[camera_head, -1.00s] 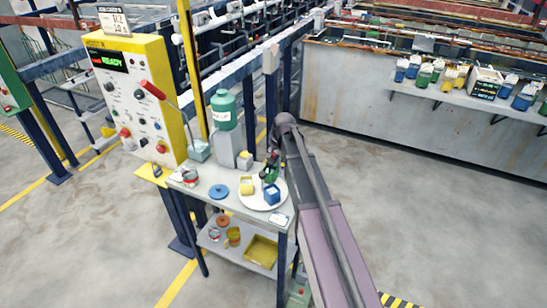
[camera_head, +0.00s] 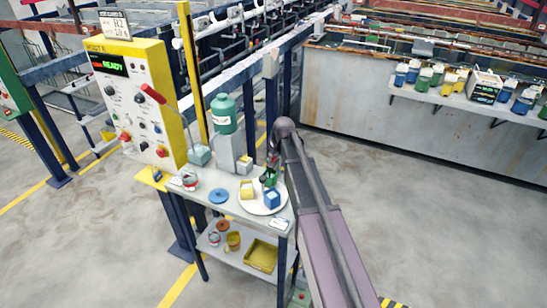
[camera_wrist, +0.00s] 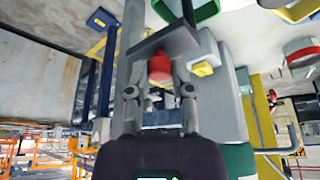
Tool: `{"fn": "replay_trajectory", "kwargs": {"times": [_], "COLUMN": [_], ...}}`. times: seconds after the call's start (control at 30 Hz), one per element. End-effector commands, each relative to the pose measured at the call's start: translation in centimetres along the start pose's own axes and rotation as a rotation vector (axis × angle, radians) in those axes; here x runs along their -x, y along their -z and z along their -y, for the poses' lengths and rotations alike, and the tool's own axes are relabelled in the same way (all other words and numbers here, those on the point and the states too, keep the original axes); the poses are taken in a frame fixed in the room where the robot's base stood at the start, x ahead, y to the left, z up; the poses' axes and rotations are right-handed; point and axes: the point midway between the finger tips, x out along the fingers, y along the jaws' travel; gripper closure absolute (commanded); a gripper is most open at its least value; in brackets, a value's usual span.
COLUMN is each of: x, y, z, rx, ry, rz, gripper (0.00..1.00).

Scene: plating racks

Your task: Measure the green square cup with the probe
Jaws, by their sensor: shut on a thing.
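The green square cup (camera_head: 269,179) stands on a round white plate (camera_head: 253,205) on the small table, partly hidden behind my gripper and a blue cup (camera_head: 272,198). Its green rim also shows at the top of the wrist view (camera_wrist: 200,9). My gripper (camera_head: 273,162) is above and beside the green cup, pointing down. In the wrist view my gripper (camera_wrist: 162,72) is shut on a red-bodied thing (camera_wrist: 159,67), which appears to be the probe. Its tip is hidden behind the dark finger end, so I cannot tell whether it touches the cup.
A yellow cup (camera_head: 246,189) shares the plate. A blue disc (camera_head: 219,196) lies left of it. A yellow control panel (camera_head: 133,95) reads READY. The floor at right is clear.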

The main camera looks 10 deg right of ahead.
Motion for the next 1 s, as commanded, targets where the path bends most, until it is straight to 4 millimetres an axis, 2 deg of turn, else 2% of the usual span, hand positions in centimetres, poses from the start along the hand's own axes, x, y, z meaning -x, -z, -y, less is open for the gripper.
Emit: {"fn": "replay_trajectory", "kwargs": {"times": [0.5, 1.0], "x": [4.2, 4.6], "y": [1.8, 2.1], "z": [0.0, -0.1], "rx": [0.000, 0.000], "ry": [0.000, -0.001], "rz": [0.000, -0.005], "gripper": [1.00, 1.00]}}
